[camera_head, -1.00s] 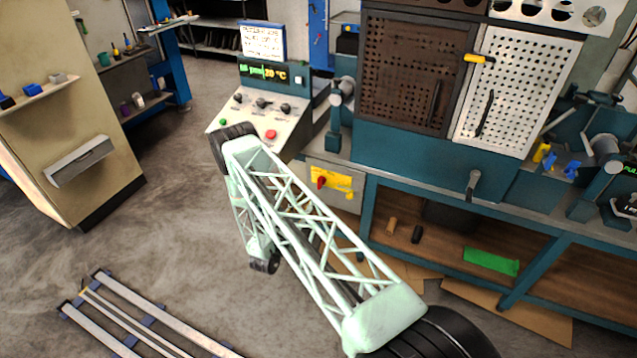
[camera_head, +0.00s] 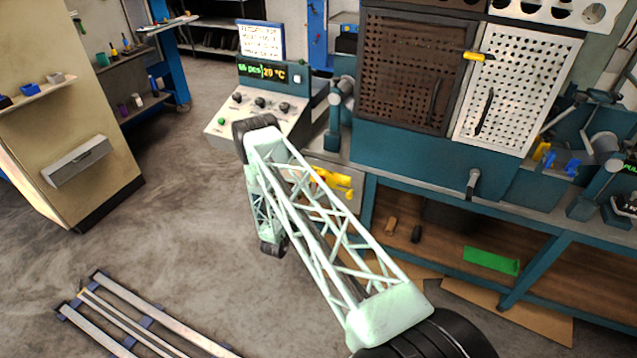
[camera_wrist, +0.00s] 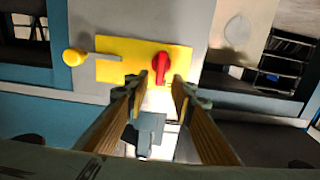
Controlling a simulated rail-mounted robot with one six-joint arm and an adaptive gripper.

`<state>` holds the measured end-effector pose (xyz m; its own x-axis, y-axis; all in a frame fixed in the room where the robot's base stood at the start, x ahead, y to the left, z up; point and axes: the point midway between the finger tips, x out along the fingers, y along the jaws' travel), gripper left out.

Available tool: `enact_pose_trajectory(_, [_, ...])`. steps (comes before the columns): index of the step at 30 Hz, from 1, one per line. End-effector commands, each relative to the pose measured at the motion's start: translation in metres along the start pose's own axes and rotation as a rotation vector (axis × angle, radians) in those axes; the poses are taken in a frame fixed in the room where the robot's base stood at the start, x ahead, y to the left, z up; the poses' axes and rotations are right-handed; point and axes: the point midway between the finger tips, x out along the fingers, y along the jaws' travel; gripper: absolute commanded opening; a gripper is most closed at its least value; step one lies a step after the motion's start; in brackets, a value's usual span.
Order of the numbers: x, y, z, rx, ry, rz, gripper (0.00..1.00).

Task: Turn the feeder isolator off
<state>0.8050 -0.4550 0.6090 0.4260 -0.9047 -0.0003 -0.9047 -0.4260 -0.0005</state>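The isolator is a yellow plate (camera_wrist: 117,66) with a red rotary knob (camera_wrist: 162,66) on its right part, in the wrist view. The knob's red grip points down toward my gripper. A grey lever with a yellow ball end (camera_wrist: 75,57) lies across the plate's left side. My gripper (camera_wrist: 160,84) is open, with one fingertip on either side of the knob's lower end. I cannot tell whether they touch it. In the head view the yellow plate (camera_head: 341,181) shows partly beside my arm, which hides the red knob and my gripper.
A control console (camera_head: 260,105) with a display and knobs stands behind my arm. A teal bench (camera_head: 420,150) with a brown and a white perforated panel is at the right. A beige cabinet (camera_head: 60,110) is at the left. Metal rails (camera_head: 150,320) lie on the floor.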

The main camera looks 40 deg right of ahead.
Motion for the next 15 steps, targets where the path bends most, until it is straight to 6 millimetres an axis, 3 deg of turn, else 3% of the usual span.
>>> enact_pose_trajectory(9, [0.040,0.001,0.000,0.001,0.001,0.000,0.23])
enact_pose_trajectory(15, [0.056,0.000,0.000,0.000,0.001,0.000,0.23])
